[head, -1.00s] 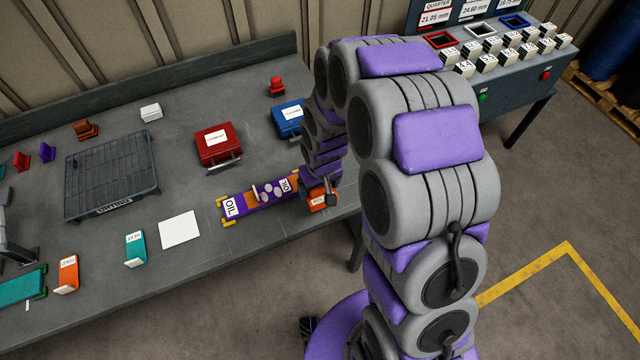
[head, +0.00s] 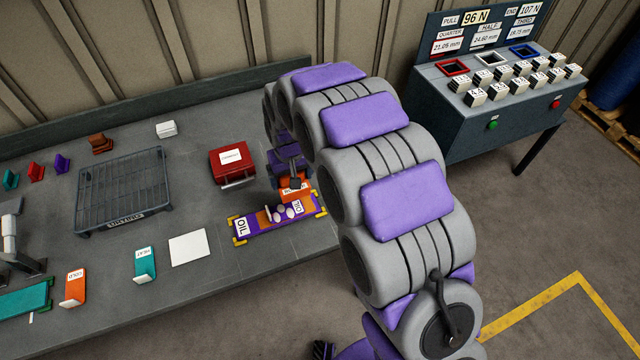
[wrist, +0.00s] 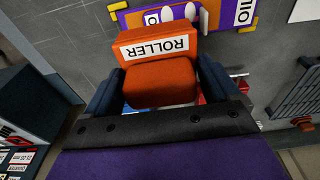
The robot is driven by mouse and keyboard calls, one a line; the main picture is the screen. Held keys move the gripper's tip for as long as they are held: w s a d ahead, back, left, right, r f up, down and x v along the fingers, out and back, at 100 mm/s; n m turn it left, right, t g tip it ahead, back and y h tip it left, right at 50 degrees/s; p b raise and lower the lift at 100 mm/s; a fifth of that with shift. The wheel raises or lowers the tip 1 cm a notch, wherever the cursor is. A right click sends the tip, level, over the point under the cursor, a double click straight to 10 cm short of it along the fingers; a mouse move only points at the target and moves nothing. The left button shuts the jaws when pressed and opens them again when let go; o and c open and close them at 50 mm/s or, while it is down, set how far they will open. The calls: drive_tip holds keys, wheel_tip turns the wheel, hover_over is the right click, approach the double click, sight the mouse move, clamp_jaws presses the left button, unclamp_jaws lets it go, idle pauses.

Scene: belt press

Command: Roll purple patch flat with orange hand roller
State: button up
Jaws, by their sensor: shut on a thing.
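A strip (head: 255,227) with purple and orange parts lies on the bench between yellow end brackets. It carries OIL labels and pale ovals near its middle. I cannot pick out the purple patch's outline from the strip's other purple parts. My gripper (wrist: 160,84) is shut on the orange hand roller (wrist: 158,48), labelled ROLLER. In the head view the roller (head: 295,188) is by the strip's far side, near its right half. The strip also shows beyond the roller in the wrist view (wrist: 217,14). I cannot tell whether roller and strip touch. My arm partly hides the gripper in the head view.
A red case (head: 231,163) stands behind the strip. A white sheet (head: 189,248), a teal HEAT stand (head: 145,264) and an orange COLD stand (head: 74,287) are to the left. A wire rack (head: 123,190) is farther back. A test console (head: 497,93) stands at right.

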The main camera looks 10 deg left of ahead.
drive_tip(key=shift+r, duration=0.1)
drive_tip(key=shift+d+f, duration=0.2)
drive_tip(key=shift+f, duration=0.4)
drive_tip(key=f, duration=0.1)
drive_tip(key=f+b, duration=0.1)
drive_tip(key=f, duration=0.1)
drive_tip(key=shift+a+f+b, duration=0.3)
drive_tip(key=shift+d+r, duration=0.1)
drive_tip(key=shift+d, duration=0.15)
drive_tip(key=shift+a, duration=0.25)
drive_tip(key=shift+s+d+f, duration=0.1)
drive_tip(key=shift+d+f, duration=0.05)
drive_tip(key=shift+f, duration=0.25)
drive_tip(key=shift+f, duration=2.1)
